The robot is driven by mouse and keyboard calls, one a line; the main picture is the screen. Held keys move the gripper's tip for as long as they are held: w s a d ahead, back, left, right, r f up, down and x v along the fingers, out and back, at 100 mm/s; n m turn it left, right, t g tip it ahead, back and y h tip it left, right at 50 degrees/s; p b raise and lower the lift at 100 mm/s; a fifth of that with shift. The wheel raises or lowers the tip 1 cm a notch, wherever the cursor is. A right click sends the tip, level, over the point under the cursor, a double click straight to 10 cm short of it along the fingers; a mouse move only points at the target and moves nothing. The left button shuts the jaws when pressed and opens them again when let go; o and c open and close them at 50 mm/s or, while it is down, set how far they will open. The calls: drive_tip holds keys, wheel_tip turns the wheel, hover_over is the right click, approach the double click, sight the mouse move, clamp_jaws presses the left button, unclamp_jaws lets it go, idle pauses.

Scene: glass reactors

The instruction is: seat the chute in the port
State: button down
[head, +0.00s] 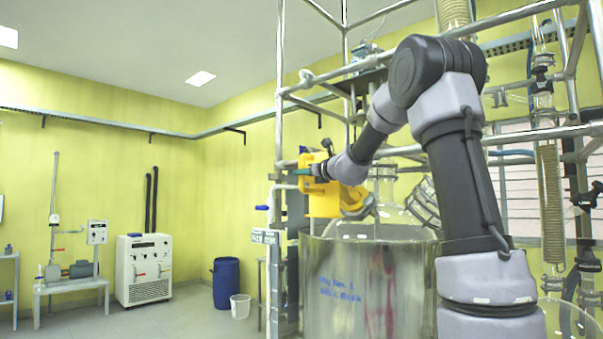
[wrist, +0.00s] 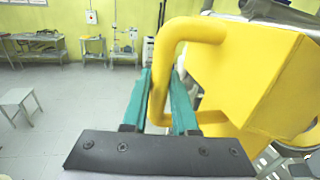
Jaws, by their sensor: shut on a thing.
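The yellow chute (head: 322,199) is a boxy hopper with a rounded spout at its lower right. It hangs above the steel bath (head: 372,290). My gripper (head: 318,171) is shut on the chute's looped handle; in the wrist view the teal fingers (wrist: 162,100) stand on both sides of the yellow handle (wrist: 190,30). The chute's body (wrist: 245,75) fills the right of that view. The glass reactor's dome (head: 400,217) rises from the bath, right of the chute. The spout end is near the dome; I cannot tell whether they touch. The port cannot be made out.
Steel frame pipes (head: 281,100) stand close left of the chute and cross above it. A blue drum (head: 227,284), white bucket (head: 240,306) and white cabinet (head: 144,270) stand farther back left.

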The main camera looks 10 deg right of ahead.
drive_tip(key=shift+w+d+f, duration=0.4)
drive_tip(key=shift+d+f, duration=0.15)
drive_tip(key=shift+d, duration=0.05)
idle(0.4)
drive_tip(key=c, duration=0.8)
unclamp_jaws()
drive_tip(key=shift+c, duration=0.2)
drive_tip(key=shift+s, duration=0.1)
drive_tip(key=shift+s+d+f, duration=0.25)
drive_tip(key=shift+s+d, duration=0.15)
drive_tip(key=shift+s, duration=0.25)
drive_tip(key=shift+s+d+f, duration=0.2)
drive_tip(key=shift+s+d, duration=0.15)
drive_tip(key=shift+s, duration=0.25)
drive_tip(key=v, duration=0.7)
drive_tip(key=o, duration=0.6)
drive_tip(key=shift+c, duration=0.2)
